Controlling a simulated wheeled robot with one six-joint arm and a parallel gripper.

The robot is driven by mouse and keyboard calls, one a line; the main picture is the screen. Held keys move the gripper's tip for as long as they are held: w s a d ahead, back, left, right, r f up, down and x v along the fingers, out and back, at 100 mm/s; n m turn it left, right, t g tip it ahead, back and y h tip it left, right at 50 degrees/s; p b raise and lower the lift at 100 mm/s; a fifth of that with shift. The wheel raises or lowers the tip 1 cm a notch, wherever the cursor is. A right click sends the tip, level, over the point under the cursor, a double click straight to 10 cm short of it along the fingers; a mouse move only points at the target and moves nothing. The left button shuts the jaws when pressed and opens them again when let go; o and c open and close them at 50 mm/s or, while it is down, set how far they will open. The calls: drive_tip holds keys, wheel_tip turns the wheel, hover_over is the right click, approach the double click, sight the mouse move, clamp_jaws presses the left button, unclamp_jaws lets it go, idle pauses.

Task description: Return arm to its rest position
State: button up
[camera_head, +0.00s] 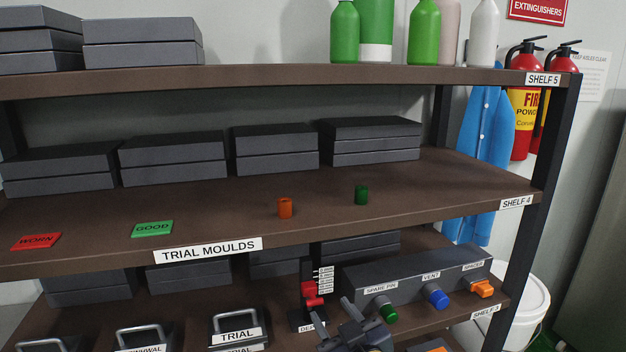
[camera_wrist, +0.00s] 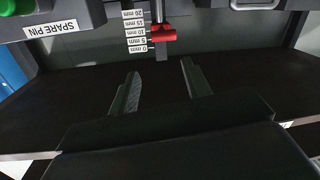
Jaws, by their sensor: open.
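My gripper (camera_head: 362,334) is at the bottom of the head view, in front of the lower shelf. In the wrist view its two fingers (camera_wrist: 160,88) stand apart with nothing between them. Beyond the fingers, a depth gauge with a red slider (camera_wrist: 152,37) and a millimetre scale (camera_wrist: 136,30) stands on the shelf, apart from the fingertips. In the head view the gauge's red part (camera_head: 312,294) is left of my gripper. Much of my arm is out of view.
A grey box (camera_head: 415,268) labelled SPARE PIN, VENT and SPACER holds a green knob (camera_head: 386,309), a blue knob (camera_head: 436,297) and an orange piece (camera_head: 483,288). The shelf above (camera_head: 420,200) bears an orange cylinder (camera_head: 285,208) and a green cylinder (camera_head: 361,195). Trial moulds (camera_head: 238,326) stand left.

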drive_tip(key=shift+w+d+f+n+g+y+p, duration=0.25)
drive_tip(key=shift+w+d+f+g+p, duration=0.1)
drive_tip(key=shift+f+g+p, duration=0.15)
drive_tip(key=shift+w+d+f+n+g+y+p, duration=0.15)
drive_tip(key=shift+w+d+f+g+y+p, duration=0.1)
drive_tip(key=shift+d+g+p, duration=0.25)
drive_tip(key=shift+a+f, duration=0.1)
drive_tip(key=shift+a, duration=0.05)
